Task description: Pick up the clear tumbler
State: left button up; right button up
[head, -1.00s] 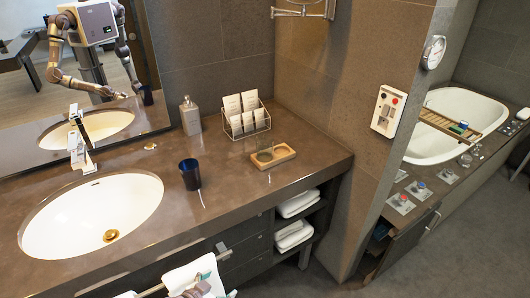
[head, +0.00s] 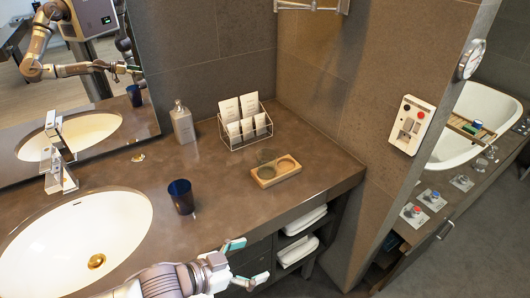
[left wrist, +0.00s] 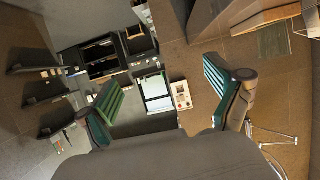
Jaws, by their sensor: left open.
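The clear tumbler (head: 267,156) is a small see-through glass at the wooden tray (head: 263,184) on the brown vanity counter. It stands at the tray's back left; whether it sits in a recess or just behind the tray is hard to tell. My left gripper (head: 244,264) is at the counter's front edge, below and left of the tray, well apart from the tumbler. Its two green-padded fingers are spread and empty, as the left wrist view (left wrist: 165,100) also shows. I cannot make out the tumbler in that view. My right gripper is not in view.
A dark blue cup (head: 181,197) stands left of the tray, beside the sink (head: 75,240). A soap dispenser (head: 183,123) and a wire card rack (head: 243,129) stand at the back. Bare counter lies between cup and tray. A wall bounds the right side.

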aim_at(267, 158)
jog(key=i+j, duration=0.1)
jog(key=i, duration=0.4)
jog(key=i+j, duration=0.1)
jog(key=i, duration=0.35)
